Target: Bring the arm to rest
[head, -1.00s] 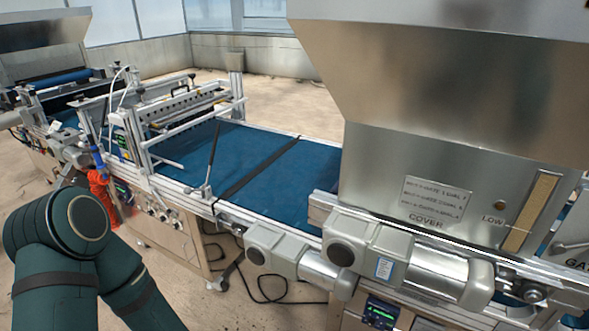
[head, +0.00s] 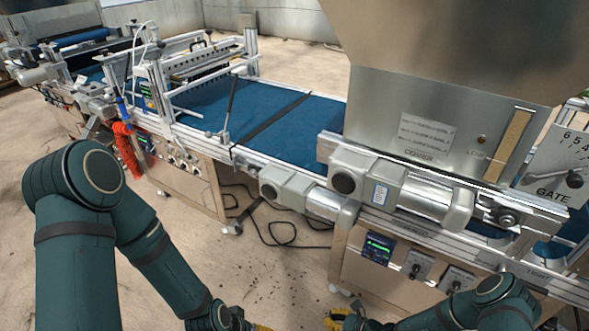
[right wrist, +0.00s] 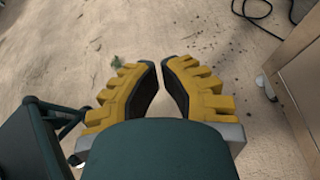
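My right gripper (head: 333,322) shows as a bit of yellow at the bottom edge of the head view, low in front of the machine. In the right wrist view its two yellow fingers (right wrist: 161,62) lean toward each other with a narrow gap. Bare floor shows between them and nothing is held. My left arm reaches from the left down to the bottom middle of the head view. Only a yellow edge of my left gripper (head: 260,327) shows there; its fingers are cut off by the frame.
The tray seeder's blue conveyor belt (head: 215,105) runs behind my arms. A steel hopper (head: 425,110) stands at the right with a gate dial (head: 565,165). A red coiled hose (head: 127,148) hangs at the left. A black cable (head: 285,235) lies on the floor.

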